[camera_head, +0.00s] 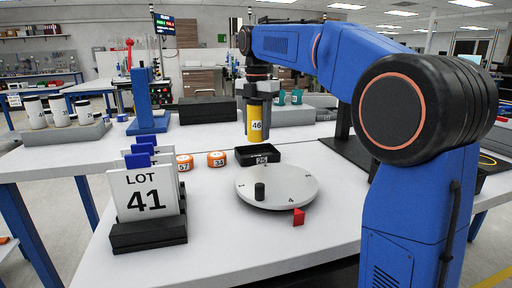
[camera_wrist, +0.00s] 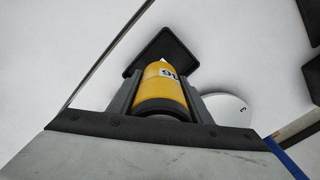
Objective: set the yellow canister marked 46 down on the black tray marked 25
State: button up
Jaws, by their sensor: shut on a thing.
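The yellow canister marked 46 (camera_head: 257,122) is held upright above the table in the head view. My gripper (camera_head: 258,94) is shut on its upper part; in the wrist view the two fingers (camera_wrist: 161,98) stand on either side of the yellow canister (camera_wrist: 160,88). A gap between canister and tray seems to show.
A round white turntable (camera_head: 296,194) with a small black cylinder (camera_head: 260,191) stands in front of the tray. A red wedge (camera_head: 299,217) is at its edge. Orange discs (camera_head: 217,159) lie left of the tray. A LOT 41 card holder (camera_head: 148,235) stands front left.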

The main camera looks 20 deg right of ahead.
aim_at(257, 99)
jog(key=shift+f, duration=2.85)
jog(key=shift+f, duration=0.1)
jog(key=o, duration=1.1)
jog(key=shift+c, duration=0.2)
notch_tip(257, 99, up, 11)
jog(key=shift+r, duration=0.6)
